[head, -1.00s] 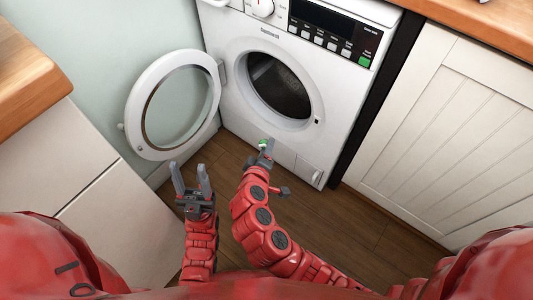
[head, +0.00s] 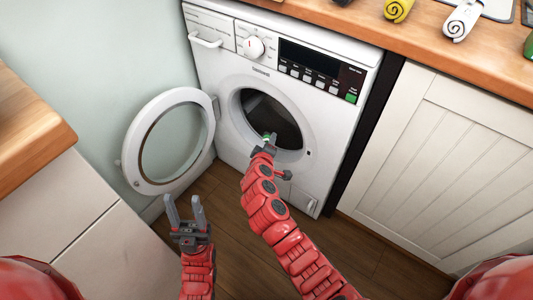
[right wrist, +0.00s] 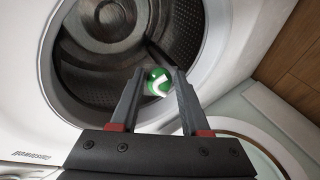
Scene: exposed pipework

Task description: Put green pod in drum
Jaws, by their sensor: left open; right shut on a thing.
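The green pod (right wrist: 157,82) has a white swirl and sits between the fingertips of my right gripper (right wrist: 152,88). In the head view the pod (head: 267,136) shows as a small green spot at the tip of the right gripper (head: 265,144). The right gripper is shut on it, at the lower part of the washer's round opening. The drum (right wrist: 100,20) is dark ribbed metal and its opening lies directly beyond the pod. The drum (head: 275,112) is also seen in the head view. My left gripper (head: 184,211) is open and empty, below the door.
The round washer door (head: 133,145) stands open to the left. The washer (head: 225,85) has its panel on top. A counter corner (head: 30,120) juts in at left.

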